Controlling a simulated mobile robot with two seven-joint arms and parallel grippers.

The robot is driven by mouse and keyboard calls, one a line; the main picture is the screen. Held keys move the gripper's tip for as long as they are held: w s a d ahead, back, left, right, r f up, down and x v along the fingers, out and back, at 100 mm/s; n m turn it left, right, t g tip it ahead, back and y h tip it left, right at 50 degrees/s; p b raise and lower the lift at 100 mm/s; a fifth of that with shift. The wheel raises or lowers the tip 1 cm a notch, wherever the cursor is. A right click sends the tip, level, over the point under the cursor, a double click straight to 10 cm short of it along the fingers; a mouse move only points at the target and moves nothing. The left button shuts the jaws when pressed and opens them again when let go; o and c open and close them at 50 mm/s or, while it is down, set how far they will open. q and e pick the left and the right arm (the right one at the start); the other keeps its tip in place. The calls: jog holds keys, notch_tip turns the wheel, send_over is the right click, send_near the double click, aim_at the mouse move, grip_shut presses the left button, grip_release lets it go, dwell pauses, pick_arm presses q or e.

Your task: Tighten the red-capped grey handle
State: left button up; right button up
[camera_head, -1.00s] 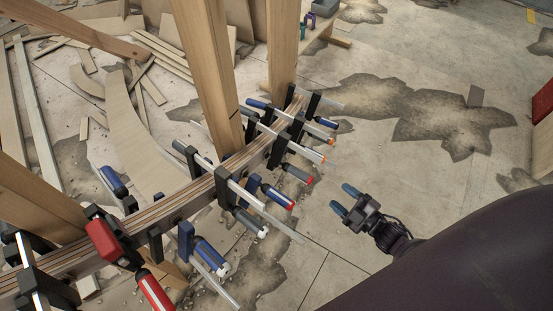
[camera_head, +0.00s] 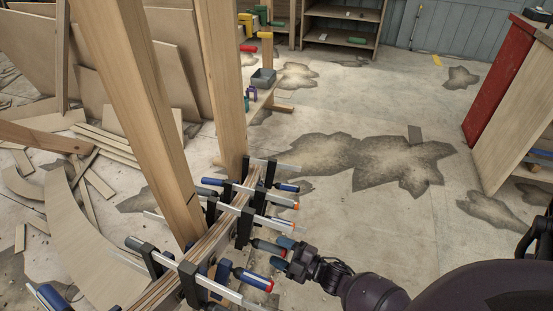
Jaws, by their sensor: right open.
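The grey handle with the red cap (camera_head: 266,247) sticks out to the right from a clamp on the curved laminated wood stringer (camera_head: 206,243). My right gripper (camera_head: 283,253) is at the handle's capped end, with its blue fingertips open on either side of the cap. Whether the fingers touch the handle cannot be told. My left gripper is not in view.
A blue handle with a red end (camera_head: 252,279) sits just below, and blue handles with orange ends (camera_head: 283,203) sit above. Wooden posts (camera_head: 150,130) stand behind the stringer. A red-sided cabinet (camera_head: 500,80) is at the right. The patched floor (camera_head: 400,230) between is clear.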

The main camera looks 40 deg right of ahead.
jog(key=shift+w+a, duration=0.15)
jog(key=shift+w, duration=0.35)
jog(key=c, duration=0.9)
